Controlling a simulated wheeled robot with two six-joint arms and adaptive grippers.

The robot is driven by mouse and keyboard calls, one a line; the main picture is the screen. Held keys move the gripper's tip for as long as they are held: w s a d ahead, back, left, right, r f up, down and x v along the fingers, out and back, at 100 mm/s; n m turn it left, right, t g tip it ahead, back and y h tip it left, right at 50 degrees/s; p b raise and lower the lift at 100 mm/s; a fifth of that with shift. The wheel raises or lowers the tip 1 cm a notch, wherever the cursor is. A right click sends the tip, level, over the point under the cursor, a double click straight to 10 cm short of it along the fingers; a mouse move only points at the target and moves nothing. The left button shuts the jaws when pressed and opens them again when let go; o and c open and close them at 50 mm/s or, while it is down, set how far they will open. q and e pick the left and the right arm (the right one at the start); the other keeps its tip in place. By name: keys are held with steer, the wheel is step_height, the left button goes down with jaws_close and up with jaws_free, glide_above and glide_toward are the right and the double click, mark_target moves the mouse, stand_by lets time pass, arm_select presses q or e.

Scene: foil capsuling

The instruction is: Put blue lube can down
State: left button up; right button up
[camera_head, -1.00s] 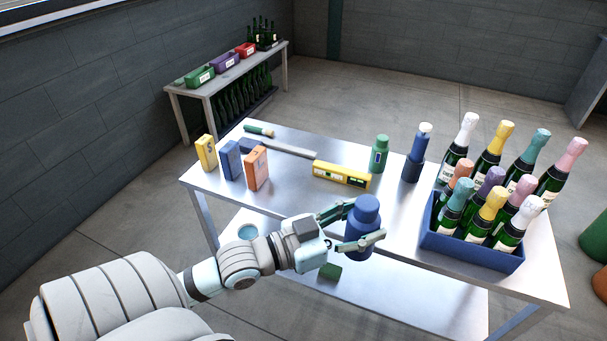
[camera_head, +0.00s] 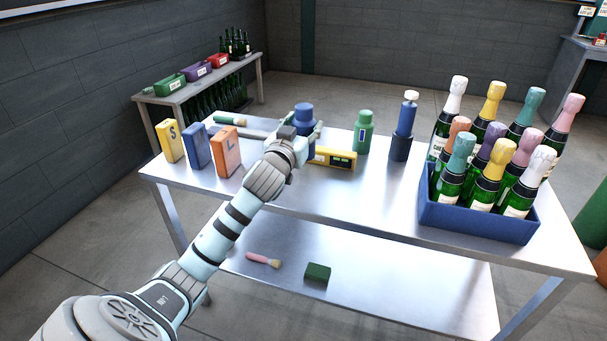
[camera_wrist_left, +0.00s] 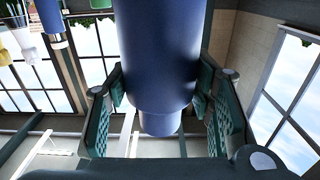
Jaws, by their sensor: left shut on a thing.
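The blue lube can (camera_head: 304,117) is in my left gripper (camera_head: 301,131), over the back part of the steel table (camera_head: 370,190), left of the green can. The arm hides its lower part, so I cannot tell whether it touches the table. In the left wrist view the blue can (camera_wrist_left: 158,60) fills the middle, between the two green padded fingers of the left gripper (camera_wrist_left: 160,105). My right gripper is in neither view.
A yellow level (camera_head: 332,159) lies just right of the gripper. A green can (camera_head: 363,132) and a dark blue holder (camera_head: 401,146) stand further right. Yellow, blue and orange boxes (camera_head: 226,152) stand left. A blue crate (camera_head: 478,219) of bottles fills the right end.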

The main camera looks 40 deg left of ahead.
arm_select(q)
step_height(320, 180, down, 9)
steer(key=b, duration=0.3)
steer(key=shift+f, duration=0.45)
steer(key=shift+r, duration=0.1)
steer(key=o, duration=1.2)
steer(key=shift+o, duration=0.2)
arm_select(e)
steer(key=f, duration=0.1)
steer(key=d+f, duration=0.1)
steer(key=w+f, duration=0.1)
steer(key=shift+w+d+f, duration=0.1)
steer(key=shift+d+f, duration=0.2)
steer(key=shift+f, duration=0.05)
arm_select(q)
steer(key=shift+r, duration=0.1)
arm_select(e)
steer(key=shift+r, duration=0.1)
arm_select(q)
steer(key=p+v, duration=0.1)
steer(key=v, duration=1.1)
steer(key=shift+p, duration=0.35)
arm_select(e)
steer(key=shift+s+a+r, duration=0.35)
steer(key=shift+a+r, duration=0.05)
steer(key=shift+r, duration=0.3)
